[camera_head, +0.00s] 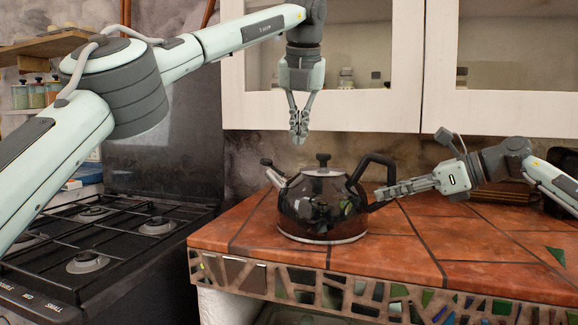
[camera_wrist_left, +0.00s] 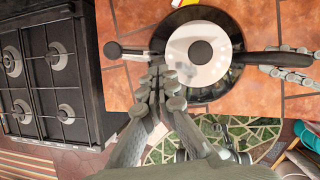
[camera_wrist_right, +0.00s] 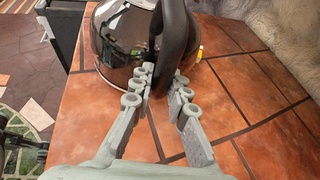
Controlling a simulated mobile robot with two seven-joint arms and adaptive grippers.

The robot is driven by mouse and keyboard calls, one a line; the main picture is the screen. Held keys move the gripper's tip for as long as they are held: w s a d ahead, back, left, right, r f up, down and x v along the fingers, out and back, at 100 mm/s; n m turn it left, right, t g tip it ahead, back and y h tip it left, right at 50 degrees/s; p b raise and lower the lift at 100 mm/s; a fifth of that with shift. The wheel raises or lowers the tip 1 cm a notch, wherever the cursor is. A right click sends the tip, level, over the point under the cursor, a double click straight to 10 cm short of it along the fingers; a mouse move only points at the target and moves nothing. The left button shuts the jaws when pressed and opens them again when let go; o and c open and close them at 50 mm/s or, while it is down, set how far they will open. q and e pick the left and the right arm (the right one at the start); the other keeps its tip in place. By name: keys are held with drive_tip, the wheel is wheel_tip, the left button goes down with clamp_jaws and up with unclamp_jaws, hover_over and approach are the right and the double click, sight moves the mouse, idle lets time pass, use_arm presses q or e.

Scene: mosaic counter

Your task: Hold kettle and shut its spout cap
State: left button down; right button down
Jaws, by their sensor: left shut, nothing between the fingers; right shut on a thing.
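A dark, glossy kettle (camera_head: 322,212) with a black lid knob stands upright on the tiled counter. Its spout with the small dark spout cap (camera_head: 266,162) points left; the cap also shows in the left wrist view (camera_wrist_left: 113,50). I cannot tell how far the cap is open. My right gripper (camera_head: 381,193) is shut on the black kettle handle (camera_wrist_right: 174,40) at the kettle's right side. My left gripper (camera_head: 299,137) is shut and empty, pointing down above the kettle, apart from it. In the left wrist view its fingertips (camera_wrist_left: 163,82) appear near the spout's base.
A black gas stove (camera_head: 110,235) stands left of the counter, with a gap between. White cabinets (camera_head: 350,110) hang behind my left gripper. A wooden shelf with jars (camera_head: 35,92) is at the far left.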

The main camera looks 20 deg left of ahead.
use_arm(q)
drive_tip(key=s+d+r+m+h, duration=0.1)
drive_tip(key=s+d+r+h, duration=0.1)
drive_tip(key=d+h, duration=0.75)
drive_tip(key=s+d+r+h, duration=0.2)
drive_tip(key=s+d+h, duration=0.1)
drive_tip(key=d+h, duration=0.7)
drive_tip(key=a+r+n+t+h, duration=0.2)
drive_tip(key=a+n+t+h, duration=0.2)
drive_tip(key=a+n+t, duration=0.35)
drive_tip(key=s+a+f+n+t+y, duration=0.1)
drive_tip(key=a+f+n+t+y, duration=0.4)
drive_tip(key=a+n+y, duration=0.4)
drive_tip(key=s+a+f+n+t+y, duration=0.2)
drive_tip(key=a+f+n+t+y, duration=0.2)
drive_tip(key=a+n, duration=0.9)
wheel_tip(320, 180, down, 3)
drive_tip(key=n+y, duration=0.1)
drive_tip(key=y, duration=0.4)
drive_tip(key=shift+a+t, duration=0.35)
drive_tip(key=shift+w, duration=0.1)
